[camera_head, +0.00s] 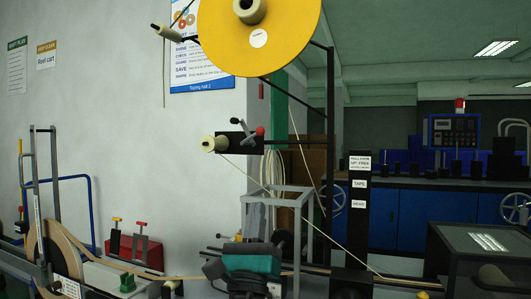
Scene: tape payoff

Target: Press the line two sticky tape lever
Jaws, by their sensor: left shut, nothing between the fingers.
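A large yellow tape disc (285,32) hangs at the top on a cream hub. Below it, a black bracket (240,142) carries a cream roller (214,143) and a short lever with a red knob (260,131). A pale strand runs from this roller down right past the black post (358,220) marked TAPE and HEAD. No label shows which lever belongs to line two. My left gripper is shut and empty; its outline is hard to separate from the dark machinery. My right gripper is out of view.
A grey open frame (305,230) stands around the teal and dark machine head (250,262) at lower centre. A tan reel (68,250) stands at left, its strip running right. A dark glass-topped cabinet (480,245) fills the lower right. The white wall is bare at centre left.

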